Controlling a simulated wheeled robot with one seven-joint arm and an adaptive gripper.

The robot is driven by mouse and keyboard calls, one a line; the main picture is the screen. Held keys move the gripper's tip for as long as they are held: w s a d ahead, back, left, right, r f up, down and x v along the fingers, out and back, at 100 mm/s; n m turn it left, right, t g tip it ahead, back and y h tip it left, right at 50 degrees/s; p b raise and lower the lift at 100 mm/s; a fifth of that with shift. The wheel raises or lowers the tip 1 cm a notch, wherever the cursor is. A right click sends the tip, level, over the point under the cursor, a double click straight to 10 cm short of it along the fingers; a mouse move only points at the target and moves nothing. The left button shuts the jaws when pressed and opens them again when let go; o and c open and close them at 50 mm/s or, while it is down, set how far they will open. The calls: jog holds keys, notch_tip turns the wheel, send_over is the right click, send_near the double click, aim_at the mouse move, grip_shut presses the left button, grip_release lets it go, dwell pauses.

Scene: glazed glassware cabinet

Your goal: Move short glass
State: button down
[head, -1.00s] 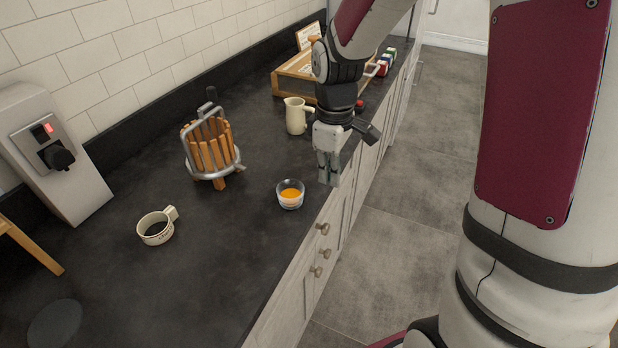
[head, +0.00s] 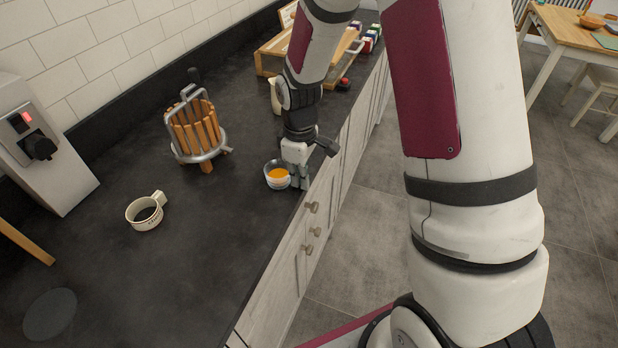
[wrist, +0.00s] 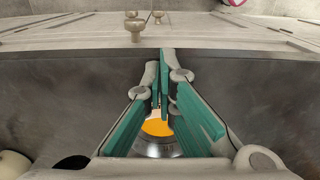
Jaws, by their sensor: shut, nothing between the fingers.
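The short glass (head: 270,183) is a small clear tumbler with orange liquid in it. It stands upright on the dark counter near the front edge. My gripper (head: 300,184) points down just right of the glass, over the counter edge, and overlaps its right side in the head view; I cannot tell whether they touch. In the wrist view my gripper (wrist: 163,62) has its green-padded fingers closed together at the tips with nothing between them. The glass (wrist: 157,149) shows there behind the fingers, partly hidden by them.
A cream measuring cup (head: 145,213) stands to the left. A wooden slatted press (head: 196,135) stands behind the glass. A cream jug (head: 275,97) is partly hidden by my arm. A wooden case (head: 290,58) stands at the back.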

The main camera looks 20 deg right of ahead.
aim_at(261, 174)
jog(key=shift+w+a, duration=0.1)
jog(key=w+a+b, duration=0.4)
jog(key=w+a, duration=0.3)
jog(key=w, duration=0.1)
jog(key=shift+a+f, duration=0.15)
jog(key=shift+a, duration=0.2)
jog(key=shift+w+a, duration=0.25)
jog(key=shift+a, duration=0.1)
jog(key=shift+s, duration=0.1)
